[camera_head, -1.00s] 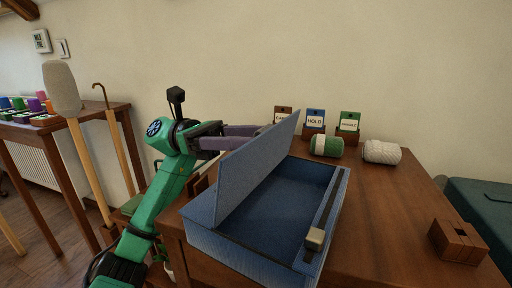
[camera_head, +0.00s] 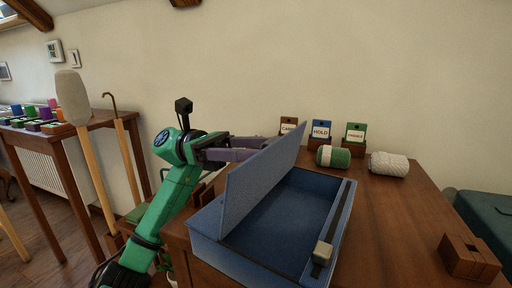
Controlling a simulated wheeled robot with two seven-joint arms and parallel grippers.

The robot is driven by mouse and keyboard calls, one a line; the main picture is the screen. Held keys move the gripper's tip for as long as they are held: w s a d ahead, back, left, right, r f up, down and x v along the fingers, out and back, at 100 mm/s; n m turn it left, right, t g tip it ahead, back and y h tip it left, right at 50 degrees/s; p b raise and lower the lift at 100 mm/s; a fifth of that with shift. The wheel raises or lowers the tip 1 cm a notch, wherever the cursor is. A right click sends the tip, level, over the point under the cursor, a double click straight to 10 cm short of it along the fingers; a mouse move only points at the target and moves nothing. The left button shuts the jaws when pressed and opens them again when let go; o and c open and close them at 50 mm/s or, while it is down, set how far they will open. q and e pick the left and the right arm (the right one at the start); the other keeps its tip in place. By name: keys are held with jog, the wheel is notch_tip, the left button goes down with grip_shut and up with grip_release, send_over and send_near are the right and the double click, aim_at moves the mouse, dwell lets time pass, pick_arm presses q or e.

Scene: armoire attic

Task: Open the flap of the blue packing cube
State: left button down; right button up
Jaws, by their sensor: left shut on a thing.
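The blue packing cube (camera_head: 342,222) sits on the brown wooden table, and its shallow inside looks empty. Its flap (camera_head: 262,180) stands raised along the left side, tilted up to the right. A pale square tab (camera_head: 322,253) sits on a dark strip along the cube's right rim. My left gripper (camera_head: 250,148) reaches in from the left, behind the flap's upper part. It is shut on the flap, with the fingertips partly hidden behind it. My right gripper is not in view.
Card holders (camera_head: 321,132), a green-and-white roll (camera_head: 333,156) and a white roll (camera_head: 388,163) stand at the table's back. A slotted wooden block (camera_head: 468,257) is at the right. Long-handled tools lean by a side table (camera_head: 60,128) at left. The table (camera_head: 400,215) is clear between cube and block.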

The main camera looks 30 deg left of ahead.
pick_arm(q)
jog(key=shift+d+f, duration=0.15)
jog(key=shift+f, duration=0.3)
jog(key=shift+c, duration=2.1)
grip_release()
jog(key=shift+o, duration=1.3)
jog(key=shift+w+a, duration=0.15)
jog(key=shift+a, duration=0.05)
jog(key=shift+r, duration=0.15)
jog(key=a+f+p, duration=0.1)
jog(key=a+f, duration=0.1)
jog(key=a, duration=1.2)
jog(key=shift+s+a+f+p, duration=0.2)
jog(key=shift+s+f+p, duration=0.15)
jog(key=shift+s+p, duration=0.05)
